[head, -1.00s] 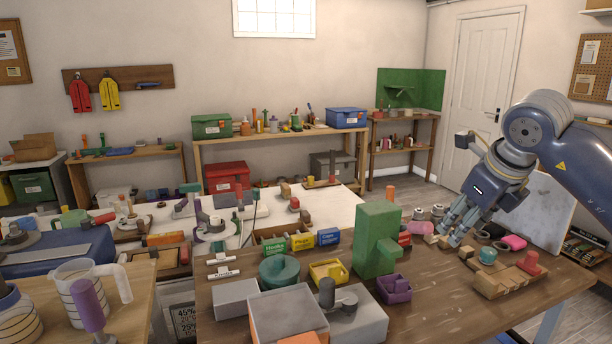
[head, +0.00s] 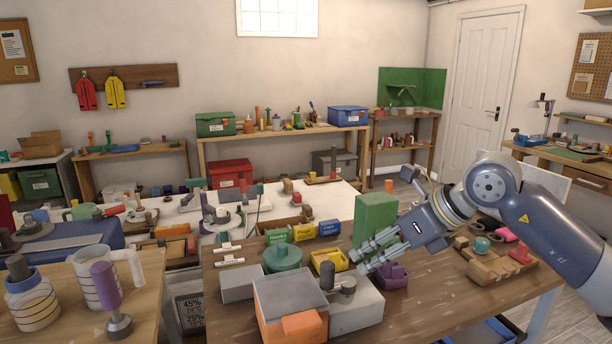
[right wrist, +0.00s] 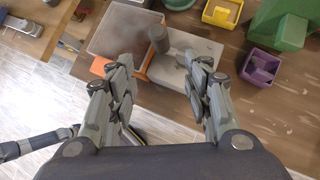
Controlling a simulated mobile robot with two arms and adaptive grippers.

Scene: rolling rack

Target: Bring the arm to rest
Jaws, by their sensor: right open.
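My right gripper (head: 366,258) is open and empty in the head view, above the front middle of the brown wooden table (head: 425,313). It is in front of the green block-shaped stand (head: 375,215) and close to the purple bin (head: 393,274). In the right wrist view the two fingers (right wrist: 160,95) stand wide apart with nothing between them. Beyond them are a grey block with a dark knob (right wrist: 190,60) and a grey-topped box with an orange front (right wrist: 125,30). My left gripper is in neither current view.
A yellow bin (head: 328,262) and a teal round pot (head: 282,257) stand left of the gripper. A wooden tray (head: 495,264) with small parts lies at the table's right. The table's front right is bare. Measuring jugs (head: 105,277) stand on another table at left.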

